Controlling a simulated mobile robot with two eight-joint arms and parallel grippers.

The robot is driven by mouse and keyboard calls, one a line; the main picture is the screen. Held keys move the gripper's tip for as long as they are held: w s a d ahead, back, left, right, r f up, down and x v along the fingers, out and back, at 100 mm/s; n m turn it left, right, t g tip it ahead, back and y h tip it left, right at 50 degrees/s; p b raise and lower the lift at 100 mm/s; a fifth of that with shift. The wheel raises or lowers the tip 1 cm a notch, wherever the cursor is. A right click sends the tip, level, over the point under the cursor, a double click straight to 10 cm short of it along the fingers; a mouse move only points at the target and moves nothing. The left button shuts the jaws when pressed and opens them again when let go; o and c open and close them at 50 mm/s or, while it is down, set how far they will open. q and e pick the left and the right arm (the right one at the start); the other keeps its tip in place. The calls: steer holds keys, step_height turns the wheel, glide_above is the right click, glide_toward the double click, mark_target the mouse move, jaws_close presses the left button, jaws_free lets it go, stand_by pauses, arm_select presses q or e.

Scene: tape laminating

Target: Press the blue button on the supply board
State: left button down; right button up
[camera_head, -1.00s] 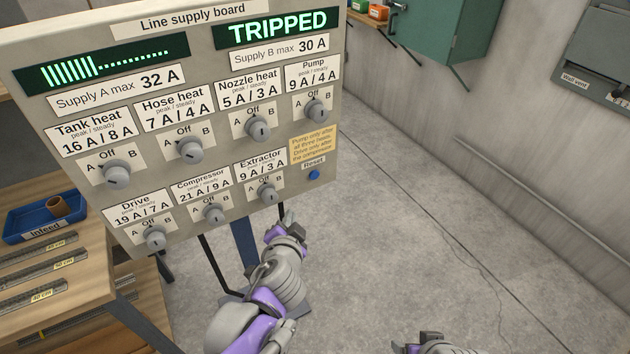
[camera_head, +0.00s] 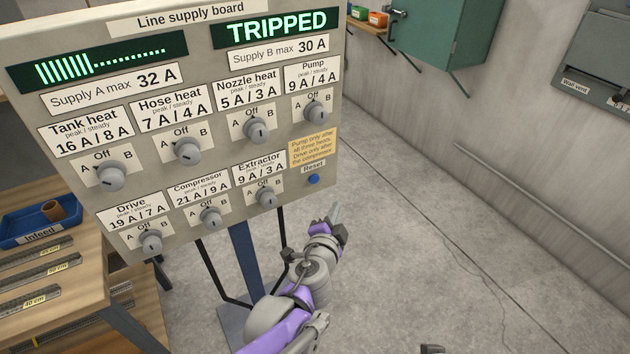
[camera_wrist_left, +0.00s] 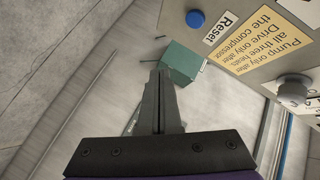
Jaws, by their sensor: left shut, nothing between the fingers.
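The blue button (camera_head: 313,179) sits at the lower right of the supply board (camera_head: 235,208), under the small "Reset" label. It also shows in the left wrist view (camera_wrist_left: 195,19), near the top. My left gripper (camera_head: 334,212) is shut and empty. In the head view its tip appears a little below and right of the button. In the left wrist view its fingers (camera_wrist_left: 161,75) point up the picture, left of and below the button, apart from it. The right display (camera_head: 276,27) reads "TRIPPED". My right gripper is not clearly in view; only a small dark part shows at the bottom edge.
Several grey knobs (camera_head: 111,176) stick out of the board, with the pump knob (camera_head: 316,112) above the button. A table with a blue infeed tray (camera_head: 40,240) stands at the left. A green cabinet (camera_head: 440,40) hangs on the back wall. The floor right of the board is clear.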

mark_target(314, 179)
arm_select(q)
steer(key=w+a+b, duration=0.4)
steer(key=w+b, duration=0.1)
steer(key=w, duration=0.1)
steer(key=shift+w+a, duration=0.2)
stand_by(1.9)
steer(key=shift+w+a+b, duration=0.2)
steer(key=shift+w+b, duration=0.15)
steer(key=shift+b, duration=0.15)
